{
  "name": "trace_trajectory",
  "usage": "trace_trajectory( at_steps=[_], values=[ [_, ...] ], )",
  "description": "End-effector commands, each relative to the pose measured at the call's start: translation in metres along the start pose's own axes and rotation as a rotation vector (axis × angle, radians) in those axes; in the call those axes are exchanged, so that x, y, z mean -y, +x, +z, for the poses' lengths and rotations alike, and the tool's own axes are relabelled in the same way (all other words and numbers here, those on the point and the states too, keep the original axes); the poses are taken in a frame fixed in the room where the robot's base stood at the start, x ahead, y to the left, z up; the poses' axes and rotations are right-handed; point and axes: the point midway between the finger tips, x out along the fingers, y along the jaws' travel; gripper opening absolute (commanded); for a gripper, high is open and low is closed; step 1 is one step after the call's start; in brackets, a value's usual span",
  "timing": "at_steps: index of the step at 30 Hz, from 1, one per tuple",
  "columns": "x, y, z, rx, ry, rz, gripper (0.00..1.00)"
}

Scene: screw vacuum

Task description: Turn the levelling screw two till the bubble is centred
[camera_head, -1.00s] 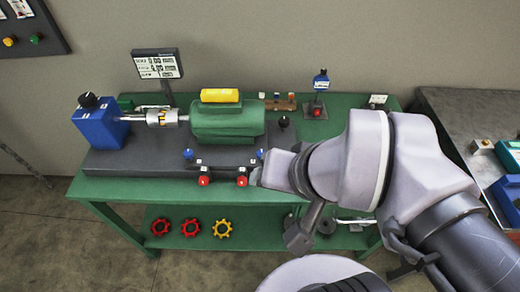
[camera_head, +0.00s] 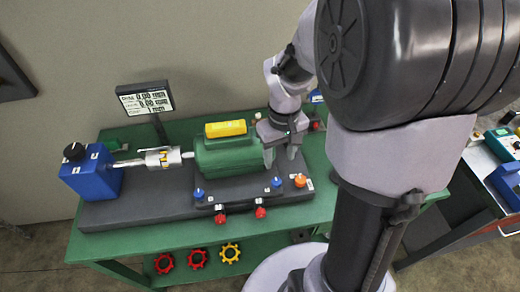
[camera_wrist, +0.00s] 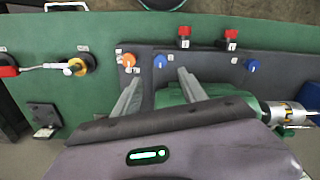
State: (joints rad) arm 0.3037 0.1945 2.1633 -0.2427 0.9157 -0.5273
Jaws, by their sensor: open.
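My gripper (camera_head: 280,156) is open and empty, pointing down at the right end of the green motor (camera_head: 228,157). In the wrist view its fingers (camera_wrist: 158,76) are apart. A blue knob (camera_wrist: 160,62) shows just beyond the gap between them and an orange knob (camera_wrist: 128,60) beyond the left finger; neither is gripped. Another blue knob (camera_head: 198,193) and two red knobs (camera_head: 220,218) (camera_head: 260,212) sit along the base plate's front. I cannot read which is screw two. A yellow block (camera_head: 225,128) lies on the motor; no bubble can be made out.
A blue unit (camera_head: 92,175) with a black knob stands left, joined to the motor by a shaft and coupling (camera_head: 162,158). A display (camera_head: 146,99) stands behind. My arm covers the bench's right part. Coloured rings (camera_head: 198,259) lie on the lower shelf.

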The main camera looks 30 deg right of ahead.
Motion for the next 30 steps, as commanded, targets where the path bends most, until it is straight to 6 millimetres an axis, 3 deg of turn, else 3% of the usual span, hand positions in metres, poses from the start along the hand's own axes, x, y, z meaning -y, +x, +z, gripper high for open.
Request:
trace_trajectory(
  at_steps=[1,3,10,15,23,30],
  values=[
    [0.000,0.023,0.000,0.003,0.000,-0.001,0.50],
    [0.000,0.044,0.001,0.003,-0.001,-0.001,0.50],
    [0.001,0.099,0.000,0.001,0.000,-0.001,0.50],
    [0.001,0.113,0.000,-0.001,0.001,-0.001,0.50],
    [0.001,0.114,0.000,-0.002,0.002,0.000,0.50],
    [0.001,0.113,0.000,-0.002,0.001,0.000,0.05]
  ],
)
